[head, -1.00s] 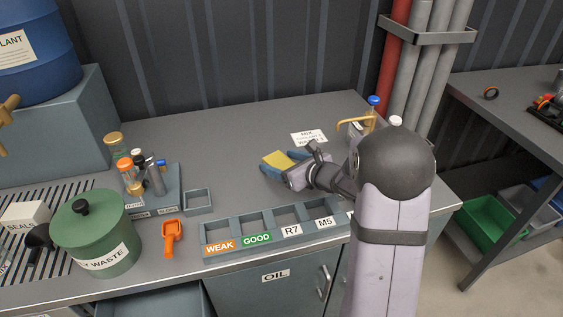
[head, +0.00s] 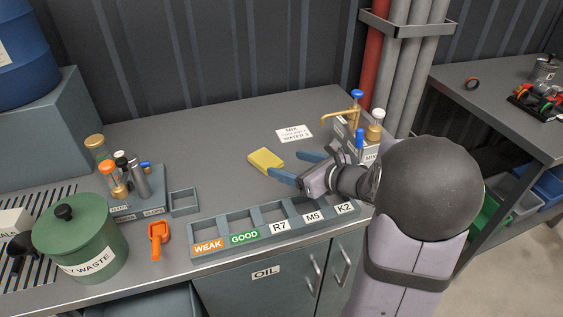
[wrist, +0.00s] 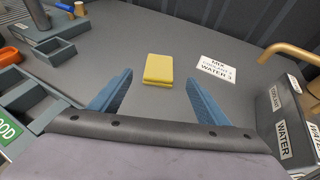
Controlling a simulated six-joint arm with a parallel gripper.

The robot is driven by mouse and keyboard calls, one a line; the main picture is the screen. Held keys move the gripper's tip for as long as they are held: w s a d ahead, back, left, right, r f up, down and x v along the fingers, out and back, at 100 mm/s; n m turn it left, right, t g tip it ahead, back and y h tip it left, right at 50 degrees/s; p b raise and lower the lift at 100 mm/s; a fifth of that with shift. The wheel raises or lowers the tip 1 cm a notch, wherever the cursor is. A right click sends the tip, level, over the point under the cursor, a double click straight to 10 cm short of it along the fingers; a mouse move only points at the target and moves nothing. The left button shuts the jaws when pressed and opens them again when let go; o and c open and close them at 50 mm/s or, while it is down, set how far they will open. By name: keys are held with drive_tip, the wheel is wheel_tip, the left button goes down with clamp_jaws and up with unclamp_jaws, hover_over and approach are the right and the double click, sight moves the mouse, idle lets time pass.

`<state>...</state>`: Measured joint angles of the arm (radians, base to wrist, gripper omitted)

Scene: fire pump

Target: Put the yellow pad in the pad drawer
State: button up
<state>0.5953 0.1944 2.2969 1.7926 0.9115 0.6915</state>
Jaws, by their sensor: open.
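The yellow pad (head: 265,160) lies flat on the grey bench top, left of the white MIX label. In the wrist view the yellow pad (wrist: 158,69) sits ahead of the fingertips, roughly centred between them. My gripper (head: 292,167) is open and empty, its two blue fingers low over the bench, just right of the pad in the head view. In the wrist view my gripper (wrist: 158,80) shows its fingers wide apart with bare bench between them. I cannot identify a pad drawer in these views.
A labelled tray of compartments (head: 262,240) runs along the front edge. A small empty square tray (head: 184,201), an orange scoop (head: 158,237) and a green waste pot (head: 83,240) stand to the left. Taps and a labelled dispenser (head: 368,152) stand right. The bench behind the pad is clear.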

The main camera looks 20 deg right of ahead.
sight(272, 163)
drive_tip(key=shift+o, duration=0.5)
drive_tip(key=shift+s+d+r, duration=0.25)
drive_tip(key=shift+s, duration=0.3)
drive_tip(key=shift+w+p, duration=0.1)
drive_tip(key=shift+p, duration=0.3)
drive_tip(key=p, duration=0.2)
drive_tip(key=shift+w+p, duration=0.35)
drive_tip(key=f+p, duration=0.1)
drive_tip(key=p, duration=0.1)
drive_tip(key=shift+w+p, duration=0.35)
drive_tip(key=shift+w+f+p, duration=0.1)
drive_tip(key=shift+f+p, duration=0.3)
drive_tip(key=shift+f, duration=0.25)
drive_tip(key=shift+x, duration=1.1)
drive_tip(key=shift+w+a+p, duration=0.2)
drive_tip(key=shift+p, duration=0.15)
drive_tip(key=shift+a+p+x, duration=0.15)
drive_tip(key=shift+p+x, duration=0.2)
drive_tip(key=shift+x, duration=0.8)
drive_tip(key=shift+a+p+x, duration=0.15)
drive_tip(key=shift+p+x, duration=0.15)
drive_tip(key=shift+x, duration=0.85)
